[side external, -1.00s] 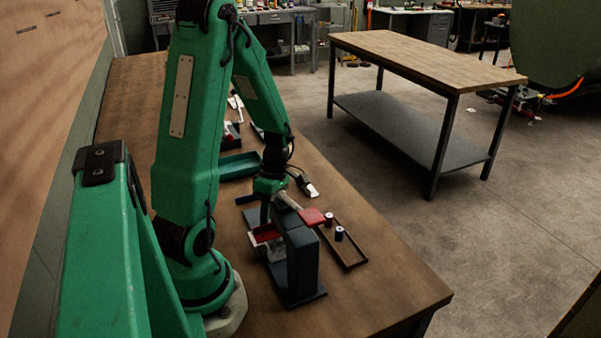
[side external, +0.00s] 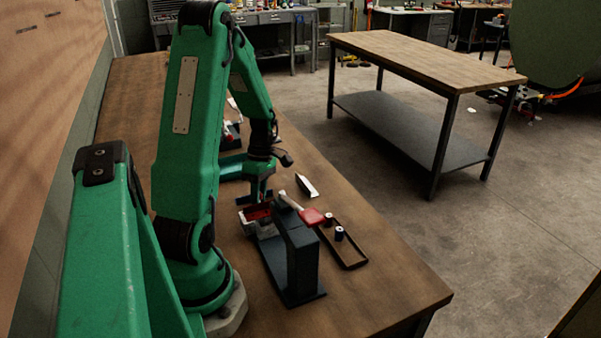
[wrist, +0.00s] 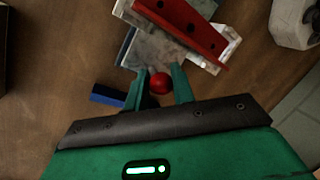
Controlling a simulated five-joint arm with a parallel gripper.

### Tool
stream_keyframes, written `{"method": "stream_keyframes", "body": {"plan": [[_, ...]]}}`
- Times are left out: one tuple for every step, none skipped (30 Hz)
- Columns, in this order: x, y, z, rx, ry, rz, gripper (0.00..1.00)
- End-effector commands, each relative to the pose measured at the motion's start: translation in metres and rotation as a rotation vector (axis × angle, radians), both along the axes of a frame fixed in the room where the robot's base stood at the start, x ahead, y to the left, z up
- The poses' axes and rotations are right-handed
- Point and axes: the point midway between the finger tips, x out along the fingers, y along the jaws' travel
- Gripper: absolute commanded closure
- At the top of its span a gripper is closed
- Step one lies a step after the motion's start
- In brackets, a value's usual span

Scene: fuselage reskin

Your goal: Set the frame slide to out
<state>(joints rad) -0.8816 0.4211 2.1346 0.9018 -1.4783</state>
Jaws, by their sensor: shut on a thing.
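The frame slide is a pale metal plate (wrist: 152,52) carrying a red bar with holes (wrist: 190,28). In the side view the red bar (side external: 257,212) shows beside the dark upright block (side external: 300,258). My gripper (wrist: 160,88) is shut on a red round knob (wrist: 160,83) at the slide's near edge in the wrist view. In the side view my gripper (side external: 258,194) is low over the end of the slide farther from the block. The knob is hidden there by the fingers.
A blue piece (wrist: 108,96) lies left of my fingers. The front of the wooden bench (side external: 385,300) is clear.

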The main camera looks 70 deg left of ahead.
Motion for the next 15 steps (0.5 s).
{"method": "stream_keyframes", "body": {"plan": [[0.0011,0.0044,-0.0006,0.005,-0.006,0.001,1.0],[0.0011,0.0051,-0.0006,0.006,-0.007,0.0,1.0],[0.0011,0.0055,-0.0006,0.006,-0.008,0.001,1.0],[0.0011,0.0057,-0.0006,0.006,-0.009,0.001,1.0],[0.0012,0.0059,-0.0006,0.007,-0.009,0.002,1.0],[0.0012,0.0062,-0.0007,0.008,-0.01,0.003,1.0],[0.0012,0.0065,-0.0006,0.008,-0.01,0.003,1.0],[0.0012,0.0066,-0.0007,0.009,-0.01,0.004,1.0],[0.0012,0.0069,-0.0006,0.009,-0.01,0.004,1.0],[0.0012,0.007,-0.0006,0.009,-0.01,0.005,0.71],[0.001,0.007,-0.0006,0.009,-0.01,0.005,0.65],[0.001,0.0067,-0.0005,0.009,-0.009,0.005,0.57],[0.0008,0.0064,-0.0005,0.008,-0.009,0.005,0.54],[0.0008,0.0061,-0.0005,0.007,-0.008,0.004,0.54],[0.0007,0.0057,-0.0005,0.006,-0.008,0.004,0.54]]}}
